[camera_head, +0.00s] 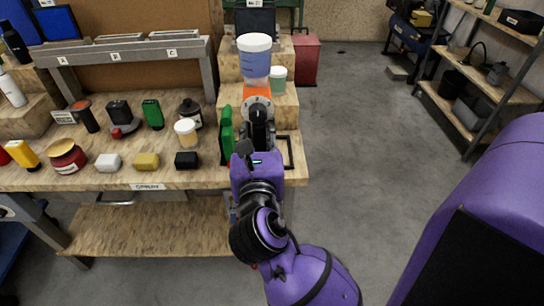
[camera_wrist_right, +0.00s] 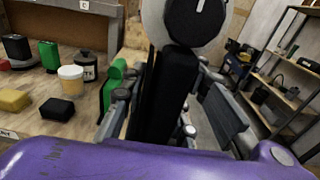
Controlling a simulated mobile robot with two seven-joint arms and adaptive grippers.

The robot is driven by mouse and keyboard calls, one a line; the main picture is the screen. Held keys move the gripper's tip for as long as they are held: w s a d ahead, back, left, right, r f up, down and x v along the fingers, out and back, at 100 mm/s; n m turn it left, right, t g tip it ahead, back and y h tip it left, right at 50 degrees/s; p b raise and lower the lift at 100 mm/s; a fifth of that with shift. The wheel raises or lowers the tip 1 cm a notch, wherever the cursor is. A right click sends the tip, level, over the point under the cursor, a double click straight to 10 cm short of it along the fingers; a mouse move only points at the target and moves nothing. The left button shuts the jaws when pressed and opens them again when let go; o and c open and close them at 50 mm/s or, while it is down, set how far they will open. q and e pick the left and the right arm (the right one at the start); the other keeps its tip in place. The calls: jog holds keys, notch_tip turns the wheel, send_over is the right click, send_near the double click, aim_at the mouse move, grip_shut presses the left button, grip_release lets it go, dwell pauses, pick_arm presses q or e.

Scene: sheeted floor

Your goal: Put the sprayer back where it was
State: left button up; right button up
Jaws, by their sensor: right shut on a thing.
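The sprayer (camera_head: 256,68) has a white-lidded, translucent blue cup on top, an orange neck, a grey round body and a black handle. It is upright at the right end of the workbench (camera_head: 205,182). My right gripper (camera_head: 259,128) reaches in from the front and is shut on the handle. In the right wrist view the sprayer's grey body (camera_wrist_right: 152,22) fills the top, and the black handle stands between the fingers of my right gripper (camera_wrist_right: 155,118). I cannot tell if its base touches the bench. My left gripper is not in view.
A green item (camera_head: 226,135) stands close left of the sprayer. A black square outline (camera_head: 288,152) lies on the bench at right. A small green-tinted cup (camera_head: 278,80) is on the step behind. Jars and blocks cover the bench to the left. The floor at right is open.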

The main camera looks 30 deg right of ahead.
jog(key=shift+w+d, duration=0.3)
jog(key=shift+h, duration=0.3)
jog(key=shift+w+d+f+b, duration=0.55)
jog(key=shift+w+d+f, duration=0.85)
jog(key=shift+d+f, duration=0.55)
jog(key=shift+w+d+f+b, duration=0.5)
jog(key=shift+w+d+f, duration=1.05)
jog(key=shift+f, duration=0.65)
jog(key=shift+w+d+f+b, duration=0.55)
jog(key=shift+w+d+f, duration=0.75)
jog(key=shift+d+f, duration=0.7)
jog(key=shift+a+f, duration=0.15)
jog(key=shift+f, duration=0.05)
jog(key=shift+f, duration=0.15)
jog(key=o, duration=0.7)
